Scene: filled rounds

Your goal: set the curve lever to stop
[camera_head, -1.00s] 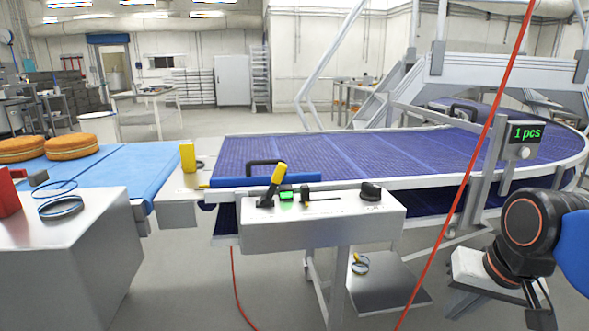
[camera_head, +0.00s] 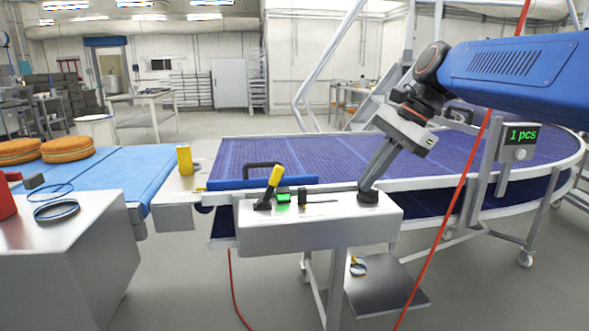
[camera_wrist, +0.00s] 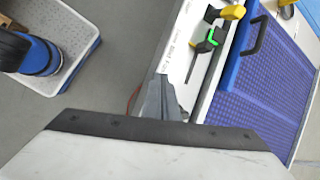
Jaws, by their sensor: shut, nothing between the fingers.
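A lever with a yellow grip and black base (camera_head: 275,176) stands at the left of the metal control box (camera_head: 290,234), its grip leaning up and right. It also shows in the wrist view (camera_wrist: 232,12). The labels are too small to read. My gripper (camera_head: 368,192) is shut and empty, pointing down at the box's right end, over the black knob's place and hiding it. I cannot tell whether it touches. In the wrist view its fingers (camera_wrist: 162,98) are apart from the lever.
A blue curved conveyor (camera_head: 340,155) runs behind the box, with a black handle on its near edge. A yellow block (camera_head: 184,159) stands to the left. A red cable (camera_head: 450,215) hangs at right. A display (camera_head: 522,134) reads 1 pcs.

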